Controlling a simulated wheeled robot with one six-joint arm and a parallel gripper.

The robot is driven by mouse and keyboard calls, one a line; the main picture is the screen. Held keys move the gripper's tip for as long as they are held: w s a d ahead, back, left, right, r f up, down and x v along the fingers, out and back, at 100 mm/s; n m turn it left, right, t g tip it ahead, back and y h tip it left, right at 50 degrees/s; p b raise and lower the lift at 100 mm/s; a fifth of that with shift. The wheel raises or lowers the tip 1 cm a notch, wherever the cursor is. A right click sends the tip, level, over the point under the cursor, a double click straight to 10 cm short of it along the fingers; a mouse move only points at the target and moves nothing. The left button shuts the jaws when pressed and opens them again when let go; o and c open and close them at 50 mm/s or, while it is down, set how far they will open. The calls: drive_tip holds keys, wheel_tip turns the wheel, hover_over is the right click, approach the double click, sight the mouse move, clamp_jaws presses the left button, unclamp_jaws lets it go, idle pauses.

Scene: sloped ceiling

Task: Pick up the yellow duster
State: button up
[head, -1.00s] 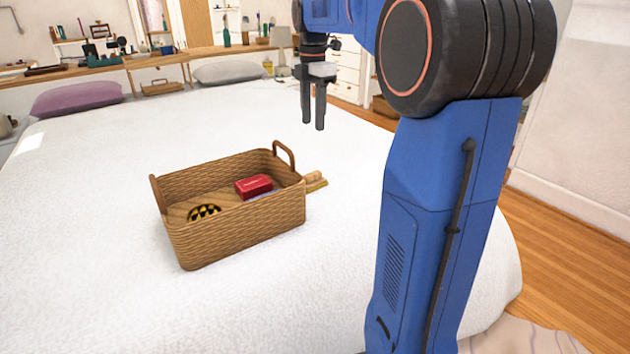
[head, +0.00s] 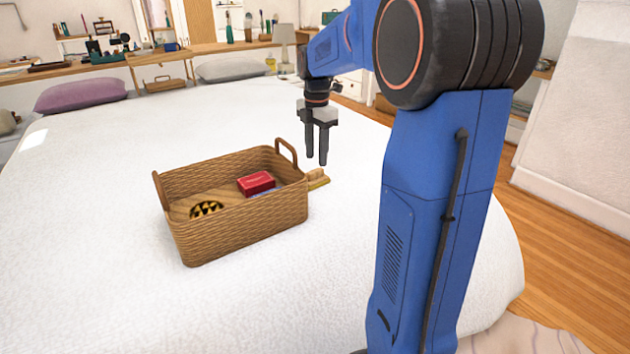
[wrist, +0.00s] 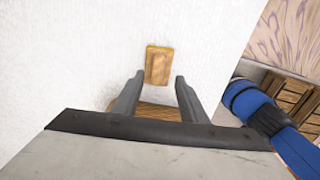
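The yellow duster (head: 319,181) looks like a small wooden block with a yellow edge. It lies on the white bed just beyond the right end of the basket, which partly hides it in the head view. In the wrist view the duster (wrist: 158,65) shows whole, ahead of the gap between my fingers. My gripper (head: 317,161) is above the bed, over the duster's far side, pointing down. It is open and empty, its fingers (wrist: 159,80) apart and not touching the duster.
A wicker basket (head: 240,228) with two raised handles stands next to the duster. It holds a red box (head: 256,183) and a black-and-yellow round item (head: 207,209). The white bed (head: 100,160) is clear around them. Pillows (head: 82,95) lie at the back.

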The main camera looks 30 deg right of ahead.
sight(315, 171)
drive_tip(key=shift+w+a+f, duration=0.1)
drive_tip(key=shift+f, duration=1.2)
drive_tip(key=shift+w+a+f, duration=0.1)
drive_tip(key=shift+f, duration=1.2)
clamp_jaws()
